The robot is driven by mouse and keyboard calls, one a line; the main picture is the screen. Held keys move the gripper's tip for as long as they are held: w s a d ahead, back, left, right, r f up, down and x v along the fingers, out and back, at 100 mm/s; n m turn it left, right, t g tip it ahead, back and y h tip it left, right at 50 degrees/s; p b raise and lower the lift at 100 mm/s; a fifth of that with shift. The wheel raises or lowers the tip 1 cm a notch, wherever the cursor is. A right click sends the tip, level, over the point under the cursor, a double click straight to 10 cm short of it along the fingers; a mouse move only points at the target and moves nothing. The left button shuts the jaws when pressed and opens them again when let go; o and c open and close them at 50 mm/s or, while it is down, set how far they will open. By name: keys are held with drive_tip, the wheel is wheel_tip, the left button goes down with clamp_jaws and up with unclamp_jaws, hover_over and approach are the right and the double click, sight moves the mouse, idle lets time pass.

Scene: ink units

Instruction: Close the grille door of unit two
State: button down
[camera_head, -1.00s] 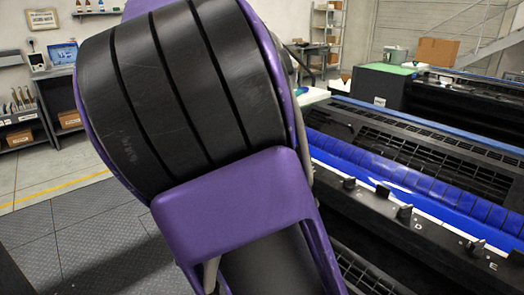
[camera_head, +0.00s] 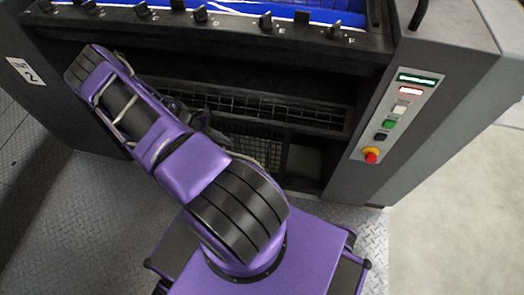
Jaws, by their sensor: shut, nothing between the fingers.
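Unit two is the dark machine with the "UNIT 2" label (camera_head: 26,71) on its left side. Its front has a wide, dark recess under the top ledge. Black wire grille (camera_head: 265,108) shows across this recess, with finer mesh (camera_head: 248,152) below it. My arm covers the left part, and the dark picture does not show how far the grille door stands open. My purple and black arm reaches up and left in front of the unit. I cannot make out my gripper; the arm hides that area.
A grey control panel (camera_head: 397,118) with a red emergency button (camera_head: 371,156) stands at the right of the recess. Several small black levers line the ledge above, below a blue roller (camera_head: 290,14). Metal tread floor lies in front; pale floor (camera_head: 450,220) at the right is clear.

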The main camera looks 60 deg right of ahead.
drive_tip(key=s+r+b+x, duration=0.1)
drive_tip(key=s+r+x, duration=0.1)
drive_tip(key=x, duration=1.3)
drive_tip(key=shift+s, duration=0.2)
drive_tip(key=shift+s, duration=0.1)
